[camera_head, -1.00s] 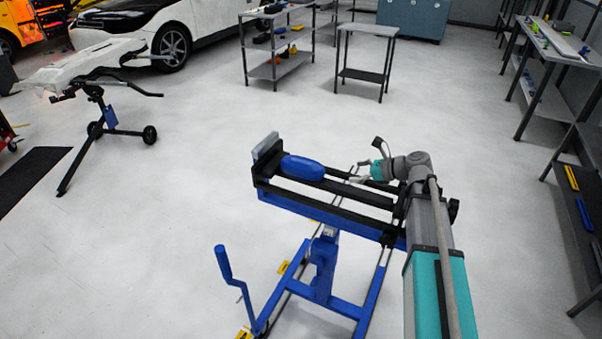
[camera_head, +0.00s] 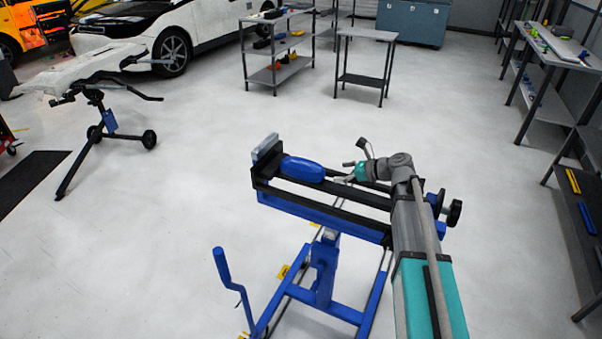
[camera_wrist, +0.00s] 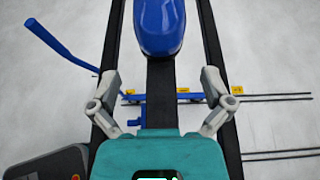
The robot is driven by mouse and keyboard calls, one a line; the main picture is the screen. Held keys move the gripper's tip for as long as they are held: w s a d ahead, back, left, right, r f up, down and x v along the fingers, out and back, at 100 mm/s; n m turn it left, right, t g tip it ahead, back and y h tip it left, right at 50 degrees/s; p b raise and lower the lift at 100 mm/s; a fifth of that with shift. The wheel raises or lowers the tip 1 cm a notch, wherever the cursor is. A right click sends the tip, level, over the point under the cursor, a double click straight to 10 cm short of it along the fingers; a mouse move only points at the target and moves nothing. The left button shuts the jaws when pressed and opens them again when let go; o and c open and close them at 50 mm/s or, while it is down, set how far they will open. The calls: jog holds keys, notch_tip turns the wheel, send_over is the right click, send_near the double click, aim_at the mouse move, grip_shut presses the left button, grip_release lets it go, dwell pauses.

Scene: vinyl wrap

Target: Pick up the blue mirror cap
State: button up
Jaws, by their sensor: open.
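The blue mirror cap (camera_head: 303,169) is a glossy, rounded, elongated piece lying at the left part of the black-railed blue stand (camera_head: 320,218). In the wrist view the cap (camera_wrist: 159,27) is at the top centre, ahead of the fingers, with its far end cut off. My gripper (camera_head: 348,179) is just right of the cap in the head view. In the wrist view my gripper (camera_wrist: 160,78) is open and empty, its two fingers spread wide. The cap is beyond the fingertips and a gap remains between them.
The stand has a blue crank handle (camera_head: 226,277) at its front left and a grey pad (camera_head: 265,147) at its far left end. A small shelf table (camera_head: 366,36) stands behind, and long shelves (camera_head: 555,60) line the right. The floor around the stand is clear.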

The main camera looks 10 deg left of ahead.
aim_at(324, 172)
jog(key=shift+b+x, duration=0.45)
jog(key=shift+x, duration=1.2)
jog(key=shift+w, duration=0.1)
jog(key=shift+b+x, duration=0.95)
jog(key=shift+x, duration=1.6)
jog(key=c, duration=1)
